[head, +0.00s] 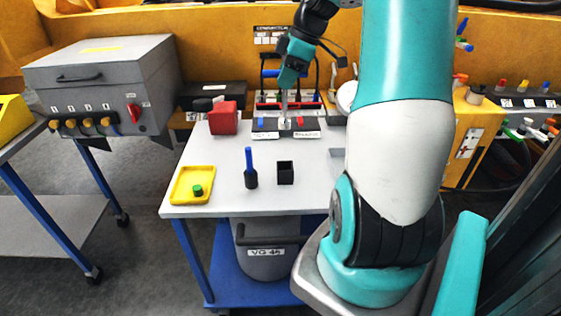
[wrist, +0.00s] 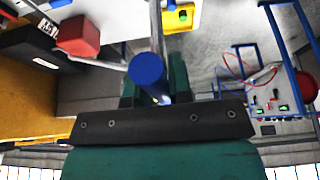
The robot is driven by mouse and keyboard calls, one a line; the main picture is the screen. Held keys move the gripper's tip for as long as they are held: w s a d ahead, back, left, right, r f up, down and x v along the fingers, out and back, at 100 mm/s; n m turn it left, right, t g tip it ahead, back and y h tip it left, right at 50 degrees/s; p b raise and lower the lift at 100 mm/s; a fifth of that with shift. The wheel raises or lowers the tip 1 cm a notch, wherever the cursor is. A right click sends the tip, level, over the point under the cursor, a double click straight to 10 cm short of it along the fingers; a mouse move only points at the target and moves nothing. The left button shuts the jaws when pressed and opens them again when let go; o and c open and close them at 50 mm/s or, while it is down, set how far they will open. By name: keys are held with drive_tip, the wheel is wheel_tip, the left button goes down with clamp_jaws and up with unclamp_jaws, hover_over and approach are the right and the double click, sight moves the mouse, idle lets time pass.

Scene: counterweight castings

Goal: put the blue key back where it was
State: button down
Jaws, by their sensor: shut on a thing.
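In the wrist view a blue round-ended piece, which looks like the blue key (wrist: 148,68), sits between the jaws of my gripper (wrist: 154,88). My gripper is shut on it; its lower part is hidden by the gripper. A small blue piece (head: 261,123) and a red piece (head: 300,122) show on this block. The held key cannot be made out clearly there.
A red box (head: 223,118) stands left of the block. Nearer are a yellow tray (head: 178,197) holding a green piece (head: 198,190), a blue rod in a dark base (head: 250,180) and a small black open box (head: 285,174). The table's (head: 220,163) left-middle is clear.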

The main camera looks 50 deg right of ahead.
wheel_tip(320, 180, down, 18)
drive_tip(key=p, duration=0.1)
drive_tip(key=shift+f+p, duration=0.15)
drive_tip(key=shift+p, duration=0.25)
drive_tip(key=c, duration=1)
unclamp_jaws()
drive_tip(key=shift+c, duration=0.2)
drive_tip(key=b+v, duration=0.2)
drive_tip(key=v, duration=1)
drive_tip(key=w+a+r+g+y, duration=0.1)
drive_tip(key=a+r, duration=0.2)
drive_tip(key=a, duration=1)
drive_tip(key=w+a+r+g, duration=0.1)
drive_tip(key=a+r, duration=0.1)
drive_tip(key=a, duration=1.1)
drive_tip(key=s+a+m+g, duration=0.1)
drive_tip(key=s+a, duration=1.2)
drive_tip(key=a, duration=0.2)
drive_tip(key=shift+s+r, duration=0.35)
drive_tip(key=shift+r, duration=0.15)
